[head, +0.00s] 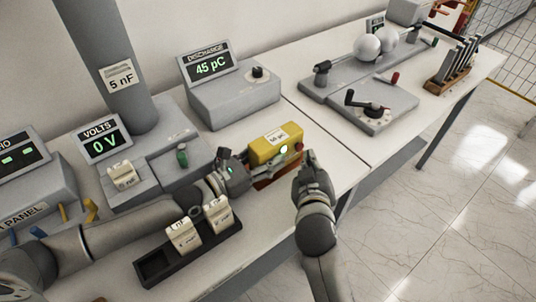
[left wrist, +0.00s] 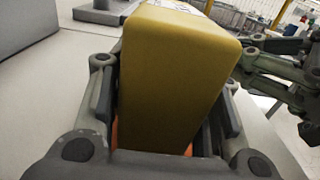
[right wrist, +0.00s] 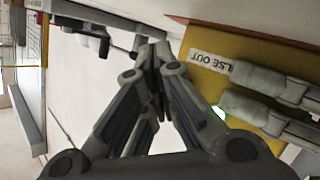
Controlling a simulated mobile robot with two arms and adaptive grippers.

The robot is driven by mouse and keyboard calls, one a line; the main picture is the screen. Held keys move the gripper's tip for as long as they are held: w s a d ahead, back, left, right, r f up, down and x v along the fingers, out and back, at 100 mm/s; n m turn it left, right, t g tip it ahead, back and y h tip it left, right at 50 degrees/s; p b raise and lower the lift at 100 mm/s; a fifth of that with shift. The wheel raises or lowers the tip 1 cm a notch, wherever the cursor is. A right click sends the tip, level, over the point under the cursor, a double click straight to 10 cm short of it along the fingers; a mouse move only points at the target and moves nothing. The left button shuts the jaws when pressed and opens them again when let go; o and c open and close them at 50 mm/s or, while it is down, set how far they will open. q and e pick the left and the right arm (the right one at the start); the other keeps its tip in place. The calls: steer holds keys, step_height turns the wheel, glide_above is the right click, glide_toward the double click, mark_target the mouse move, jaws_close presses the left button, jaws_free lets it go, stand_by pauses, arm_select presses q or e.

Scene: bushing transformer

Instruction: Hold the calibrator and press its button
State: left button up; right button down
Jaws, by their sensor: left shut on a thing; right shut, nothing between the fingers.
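My right gripper (head: 309,158) is shut and empty, just right of the button end. In the right wrist view its closed tips (right wrist: 152,58) are beside the calibrator (right wrist: 250,50); I cannot tell whether they touch it.
A reddish-brown holder (head: 272,180) shows under the calibrator. A black rack (head: 165,267) with white modules stands in front of my left arm. The discharge meter (head: 232,95) reads 45 pC behind. A grey crank unit (head: 370,110) stands at the right back.

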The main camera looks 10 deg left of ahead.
steer(key=shift+s+d, duration=1.6)
steer(key=shift+d, duration=0.15)
arm_select(q)
steer(key=o, duration=1.3)
steer(key=shift+o, duration=0.2)
steer(key=shift+a, duration=0.1)
